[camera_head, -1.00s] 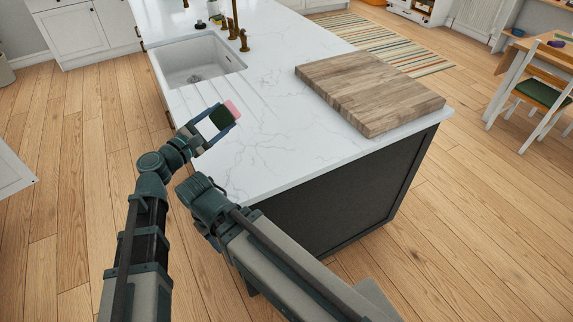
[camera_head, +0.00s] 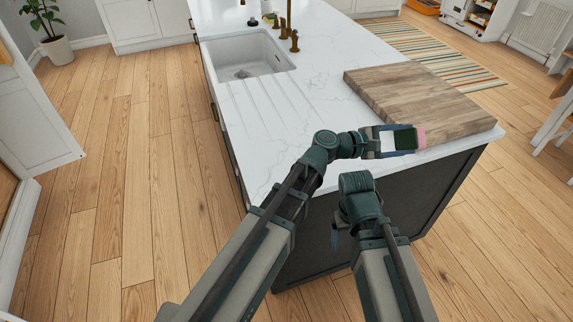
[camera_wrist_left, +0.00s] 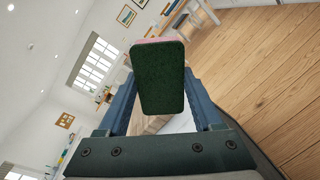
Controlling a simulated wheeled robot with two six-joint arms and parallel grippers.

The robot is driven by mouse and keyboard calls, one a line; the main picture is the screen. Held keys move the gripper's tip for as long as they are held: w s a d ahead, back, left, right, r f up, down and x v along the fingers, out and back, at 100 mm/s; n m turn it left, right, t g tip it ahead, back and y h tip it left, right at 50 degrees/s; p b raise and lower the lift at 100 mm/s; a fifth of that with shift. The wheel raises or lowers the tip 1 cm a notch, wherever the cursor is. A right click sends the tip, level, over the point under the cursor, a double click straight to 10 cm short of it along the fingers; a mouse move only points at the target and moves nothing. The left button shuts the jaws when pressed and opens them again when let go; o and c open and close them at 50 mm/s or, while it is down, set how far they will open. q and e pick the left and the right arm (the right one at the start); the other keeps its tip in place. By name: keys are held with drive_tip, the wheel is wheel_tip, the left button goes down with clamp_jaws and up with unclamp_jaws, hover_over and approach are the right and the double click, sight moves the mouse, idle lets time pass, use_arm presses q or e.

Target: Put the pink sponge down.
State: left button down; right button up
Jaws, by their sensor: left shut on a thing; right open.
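The pink sponge (camera_head: 421,138) has a dark green scouring face. My left gripper (camera_head: 400,139) is shut on it, and the sponge sticks out past the fingertips. In the head view it overlaps the near corner of a wooden cutting board (camera_head: 415,92), by the front edge of the white marble counter (camera_head: 318,98). I cannot tell its height above them. In the left wrist view the green face of the sponge (camera_wrist_left: 160,82) fills the space between the blue fingers. My right gripper (camera_head: 335,239) points down beside the counter's dark side, mostly hidden, open.
A sink (camera_head: 245,57) with brass taps (camera_head: 289,25) lies at the counter's far left, with drain grooves beside it. The counter is bare between the grooves and the board. A striped rug (camera_head: 435,55) and wooden floor (camera_head: 150,180) surround the island.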

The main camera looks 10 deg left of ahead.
drive_tip(key=shift+o, duration=0.6)
wheel_tip(320, 180, up, 5)
drive_tip(key=p, duration=0.4)
use_arm(q)
drive_tip(key=s+a+f+m+g+y+p, duration=0.1)
drive_tip(key=s+a+f+m+g+y, duration=0.25)
drive_tip(key=a, duration=0.35)
drive_tip(key=s+a+f+m+g+y+p, duration=0.1)
drive_tip(key=s+a+f+m+g+y, duration=0.1)
drive_tip(key=s+a+f+g+y, duration=0.4)
drive_tip(key=s+a+m+t+y+p, duration=0.1)
drive_tip(key=s+a+y+p, duration=0.1)
drive_tip(key=a, duration=0.8)
drive_tip(key=s+a+r+m+t+y+p, duration=0.1)
drive_tip(key=s+a+y+p, duration=0.2)
drive_tip(key=s+a, duration=0.3)
drive_tip(key=a+y, duration=0.1)
drive_tip(key=a, duration=0.4)
drive_tip(key=shift+s, duration=0.15)
use_arm(e)
wheel_tip(320, 180, up, 7)
drive_tip(key=shift+f, duration=0.15)
use_arm(q)
drive_tip(key=shift+a, duration=0.1)
